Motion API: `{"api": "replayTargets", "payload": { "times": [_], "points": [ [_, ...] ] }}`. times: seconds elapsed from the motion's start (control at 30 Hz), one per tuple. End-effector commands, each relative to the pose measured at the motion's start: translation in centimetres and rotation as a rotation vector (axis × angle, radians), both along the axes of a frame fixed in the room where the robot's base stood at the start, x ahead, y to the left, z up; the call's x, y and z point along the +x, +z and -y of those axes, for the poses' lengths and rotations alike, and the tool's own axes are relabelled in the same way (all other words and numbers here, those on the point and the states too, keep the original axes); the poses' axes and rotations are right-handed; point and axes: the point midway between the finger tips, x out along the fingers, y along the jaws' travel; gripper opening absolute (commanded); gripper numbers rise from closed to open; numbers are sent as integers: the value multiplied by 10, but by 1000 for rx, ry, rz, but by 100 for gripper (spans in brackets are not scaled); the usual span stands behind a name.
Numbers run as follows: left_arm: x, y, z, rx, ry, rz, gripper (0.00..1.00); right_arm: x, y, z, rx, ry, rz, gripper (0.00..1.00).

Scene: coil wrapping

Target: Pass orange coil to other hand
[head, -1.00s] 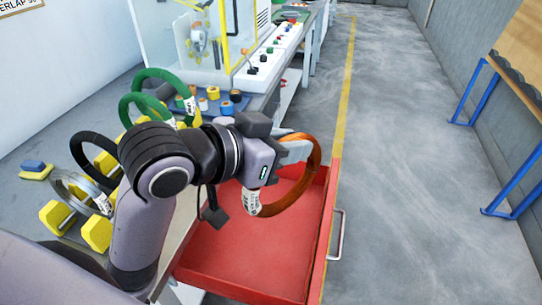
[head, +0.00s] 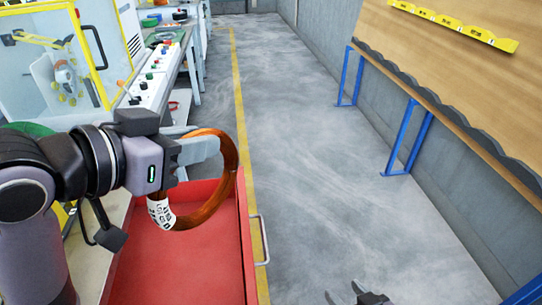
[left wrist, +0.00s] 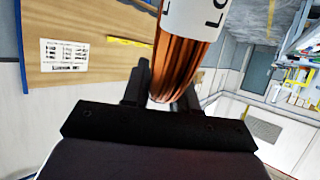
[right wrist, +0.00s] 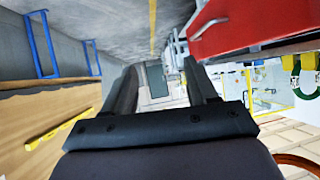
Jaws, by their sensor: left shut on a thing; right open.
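The orange coil (head: 232,165) is a ring of copper-orange wire with a white printed label. My left gripper (head: 205,148) is shut on its upper side and holds it above the red drawer. In the left wrist view the coil (left wrist: 176,65) passes between the fingers, its label close to the camera. My right gripper (head: 358,296) shows only as fingertips at the bottom edge of the head view, apart from the coil. In the right wrist view the right gripper (right wrist: 163,88) is open and empty. Part of an orange ring (right wrist: 300,161) shows at that view's lower right corner.
The open red drawer (head: 180,270) with a metal handle lies under the coil. A bench with a control panel (head: 148,80) stands at the left. A wooden board table (head: 450,85) on blue legs is along the right wall. The grey floor between is clear.

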Motion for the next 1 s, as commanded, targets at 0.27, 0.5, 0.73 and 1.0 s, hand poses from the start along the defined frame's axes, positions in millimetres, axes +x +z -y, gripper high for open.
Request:
{"api": "replayTargets", "payload": {
  "times": [0.27,0.5,0.73,1.0],
  "points": [
    [0,2,0,-3,1,6,0,64,103,-51,44,140,114,57],
    [0,2,0,-3,1,6,0,82,189,-90,29,287,198,57],
    [0,2,0,-3,1,6,0,74,262,-120,-39,435,277,57],
    [0,2,0,-3,1,6,0,46,324,-142,-181,590,359,57]
  ]
}}
